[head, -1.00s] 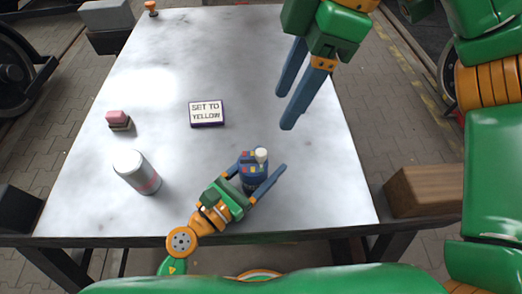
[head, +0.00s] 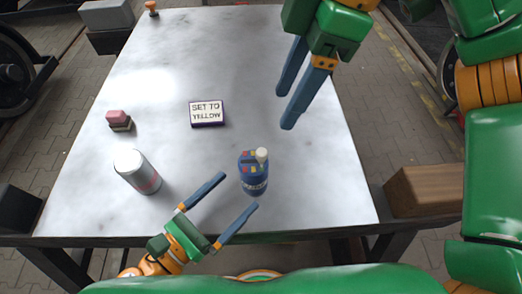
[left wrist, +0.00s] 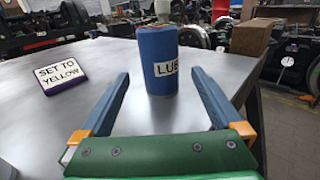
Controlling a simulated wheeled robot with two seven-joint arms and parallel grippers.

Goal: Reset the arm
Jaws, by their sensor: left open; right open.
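My left gripper (head: 240,191) is open and empty over the near edge of the table, with its fingers pointing toward a blue can (head: 254,180) and short of it. The can stands upright and has a pale knob and coloured marks on top; in the left wrist view the can (left wrist: 157,50) shows a white label reading "LUB", partly cut off by its curve. It stands beyond the fingertips. My right gripper (head: 282,110) is open and empty, above the right side of the table.
A sign reading "SET TO YELLOW" (head: 207,113) lies mid-table. A white-grey cylinder (head: 137,173) and a pink-topped block (head: 118,120) are on the left. A small orange-brown knob (head: 152,8) stands at the far left corner. A brown wooden block (head: 425,190) is beyond the right edge.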

